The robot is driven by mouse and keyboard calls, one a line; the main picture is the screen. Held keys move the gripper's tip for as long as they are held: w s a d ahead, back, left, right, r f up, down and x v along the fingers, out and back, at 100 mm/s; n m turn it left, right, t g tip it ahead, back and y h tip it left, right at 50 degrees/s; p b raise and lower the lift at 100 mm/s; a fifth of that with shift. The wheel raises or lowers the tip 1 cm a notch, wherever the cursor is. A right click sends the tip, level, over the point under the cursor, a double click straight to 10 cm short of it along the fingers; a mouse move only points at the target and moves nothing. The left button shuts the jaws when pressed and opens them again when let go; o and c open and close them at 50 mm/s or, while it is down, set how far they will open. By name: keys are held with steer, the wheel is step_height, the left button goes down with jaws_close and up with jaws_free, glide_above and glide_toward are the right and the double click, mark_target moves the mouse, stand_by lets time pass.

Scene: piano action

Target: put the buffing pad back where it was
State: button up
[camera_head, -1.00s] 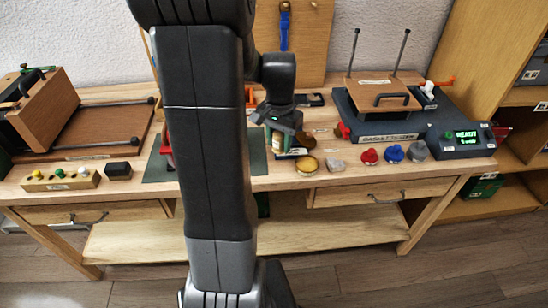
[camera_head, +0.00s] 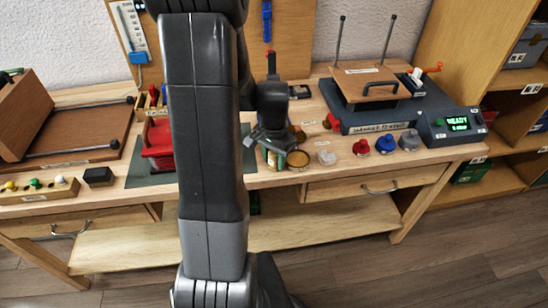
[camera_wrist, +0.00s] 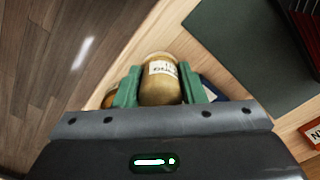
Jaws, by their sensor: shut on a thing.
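My gripper (camera_head: 272,140) is shut on a jar with tan contents and a pale label (camera_wrist: 160,80). Its green fingertips (camera_wrist: 158,88) press both sides of the jar in the wrist view. In the head view the jar (camera_head: 272,158) is near the bench's front edge, just left of a round tan-topped thing (camera_head: 298,160). I cannot tell whether the jar touches the bench. No buffing pad can be made out for certain. A small black block (camera_head: 99,176) lies at the front left of the bench, away from my gripper.
A red container (camera_head: 158,145) stands on a dark green mat (camera_head: 145,177). Red (camera_head: 361,147), blue (camera_head: 386,144) and grey (camera_head: 409,141) knobbed pieces line the front right. A dark device with a READY screen (camera_head: 458,124) stands behind them. My arm hides the bench's middle.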

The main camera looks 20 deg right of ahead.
steer(key=shift+f, duration=0.2)
steer(key=o, duration=1)
steer(key=shift+r, duration=0.1)
steer(key=shift+c, duration=0.2)
step_height(320, 180, up, 12)
steer(key=shift+r, duration=0.15)
